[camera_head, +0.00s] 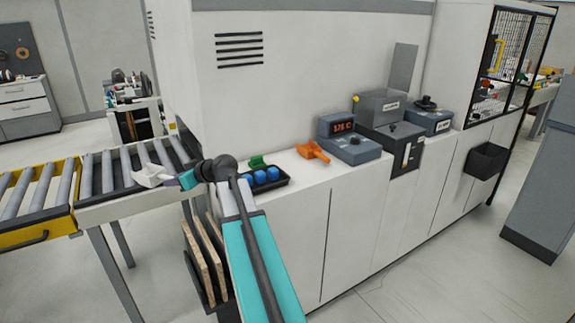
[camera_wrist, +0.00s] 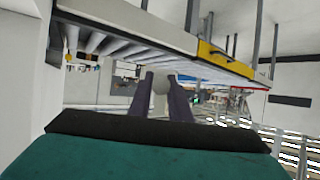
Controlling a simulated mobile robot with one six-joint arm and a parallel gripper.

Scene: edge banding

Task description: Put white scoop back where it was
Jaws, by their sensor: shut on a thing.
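The white scoop (camera_head: 152,175) shows in the head view at the left, over the near end of the grey roller conveyor. My gripper (camera_head: 172,181) is shut on it, and the arm reaches in from the bottom centre. In the wrist view the two dark fingers of my gripper (camera_wrist: 161,95) close on a pale, rounded part of the scoop (camera_wrist: 160,84). The rest of the scoop is hidden there. I cannot tell whether the scoop touches the rollers or hangs above them.
A black tray (camera_head: 285,180) with blue cups stands on the white cabinet beside my arm. A green scoop (camera_head: 257,161) and an orange scoop (camera_head: 313,151) lie nearby. Grey devices (camera_head: 355,148) stand farther right. Boards (camera_head: 205,262) stand in a rack below.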

